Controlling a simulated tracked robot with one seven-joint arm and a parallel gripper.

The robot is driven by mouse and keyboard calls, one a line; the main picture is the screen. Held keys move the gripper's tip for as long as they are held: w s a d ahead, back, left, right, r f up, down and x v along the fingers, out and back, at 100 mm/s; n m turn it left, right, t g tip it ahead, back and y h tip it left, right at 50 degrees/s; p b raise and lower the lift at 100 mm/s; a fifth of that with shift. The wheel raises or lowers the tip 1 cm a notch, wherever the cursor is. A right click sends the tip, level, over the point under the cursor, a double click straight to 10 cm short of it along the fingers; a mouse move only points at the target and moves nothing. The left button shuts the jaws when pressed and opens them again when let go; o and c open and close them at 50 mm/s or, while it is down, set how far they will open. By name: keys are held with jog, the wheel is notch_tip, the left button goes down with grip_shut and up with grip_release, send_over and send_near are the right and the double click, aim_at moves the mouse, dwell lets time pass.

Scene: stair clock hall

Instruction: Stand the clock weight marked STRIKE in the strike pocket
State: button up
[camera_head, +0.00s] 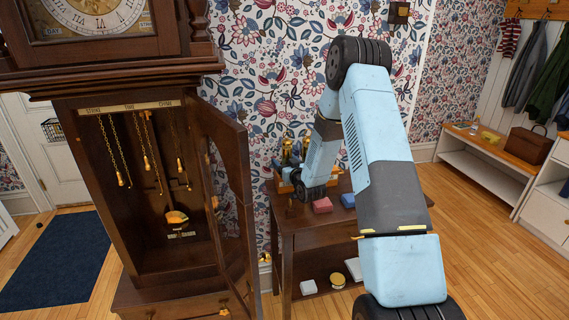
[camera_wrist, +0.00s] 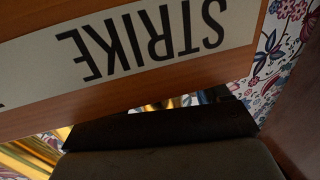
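Brass cylinders (camera_head: 286,150), apparently clock weights, stand in a wooden rack (camera_head: 284,187) on the side table; any markings on them are too small to read. The wrist view shows an upside-down STRIKE label (camera_wrist: 145,40) on an orange-brown wooden board (camera_wrist: 190,86), very close. Brass surfaces (camera_wrist: 25,155) show at its lower left. I cannot tell which weight is STRIKE, and the pocket opening is not visible. My gripper is at the rack, mostly hidden behind my wrist in the head view. Its dark parts fill the bottom of the wrist view; whether it holds anything is unclear.
The tall clock case (camera_head: 75,175) stands left with its door (camera_head: 222,170) open toward the table. Chains with hooks hang inside above a pendulum bob (camera_head: 176,217). Floor at right is clear.

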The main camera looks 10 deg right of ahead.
jog(key=shift+s+f, duration=0.1)
jog(key=s+d, duration=0.2)
jog(key=s, duration=1.1)
jog(key=shift+s+d, duration=0.2)
jog(key=shift+d, duration=0.15)
